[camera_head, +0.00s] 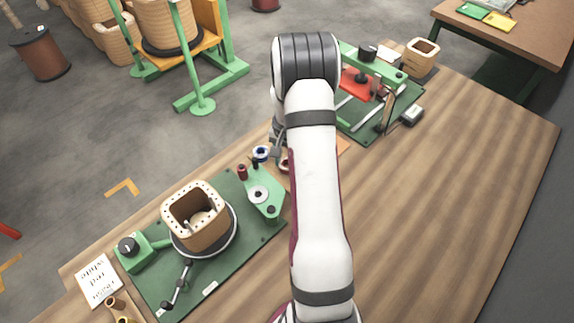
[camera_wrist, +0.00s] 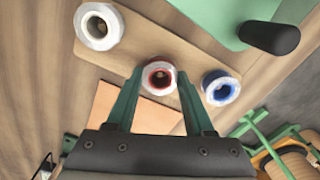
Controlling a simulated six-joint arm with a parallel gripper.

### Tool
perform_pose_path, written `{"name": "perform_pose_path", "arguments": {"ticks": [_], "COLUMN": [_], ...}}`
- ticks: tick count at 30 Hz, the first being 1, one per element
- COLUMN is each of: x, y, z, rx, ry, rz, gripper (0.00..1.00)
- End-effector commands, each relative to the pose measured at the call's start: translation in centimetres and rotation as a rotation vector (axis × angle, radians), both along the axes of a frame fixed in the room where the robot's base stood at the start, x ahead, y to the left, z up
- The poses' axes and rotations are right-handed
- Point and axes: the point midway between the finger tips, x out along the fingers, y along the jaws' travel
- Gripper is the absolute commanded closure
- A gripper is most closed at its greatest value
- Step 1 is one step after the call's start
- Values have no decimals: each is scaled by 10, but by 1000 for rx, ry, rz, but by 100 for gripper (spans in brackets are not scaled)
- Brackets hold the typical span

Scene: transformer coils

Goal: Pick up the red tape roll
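The red tape roll (camera_wrist: 160,76) is a white-sided ring with a red core, lying on a wooden board (camera_wrist: 185,55) in the wrist view. My gripper (camera_wrist: 160,72) is open, with its two green fingertips on either side of the roll. A small gap shows at the right finger; I cannot tell whether the left one touches. In the head view my arm hides most of the gripper, and a roll with a reddish core (camera_head: 284,163) shows partly beside the arm. A blue-cored roll (camera_wrist: 221,87) lies to the right and a white roll (camera_wrist: 99,27) to the upper left in the wrist view.
A green winding station with a square coil (camera_head: 196,215) stands at the lower left of the wooden table. A second green fixture with a red part (camera_head: 357,84) stands beyond my arm. The table's right side (camera_head: 440,190) is clear.

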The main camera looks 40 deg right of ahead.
Motion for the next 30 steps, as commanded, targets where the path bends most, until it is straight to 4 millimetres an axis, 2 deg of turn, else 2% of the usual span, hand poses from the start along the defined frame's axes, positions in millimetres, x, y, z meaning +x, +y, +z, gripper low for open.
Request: {"name": "perform_pose_path", "arguments": {"ticks": [1,6,7,16,20,23,30], "x": [0,0,0,0,0,0,-55], "y": [0,0,0,0,0,-1,-20], "z": [0,0,0,6,23,44,75], "rx": [0,0,0,0,-1,-4,-2], "ry": [0,0,0,0,-2,-2,0], "rz": [0,0,0,-1,-1,-1,-6], "gripper": [68,98,100,100,100,100,100]}}
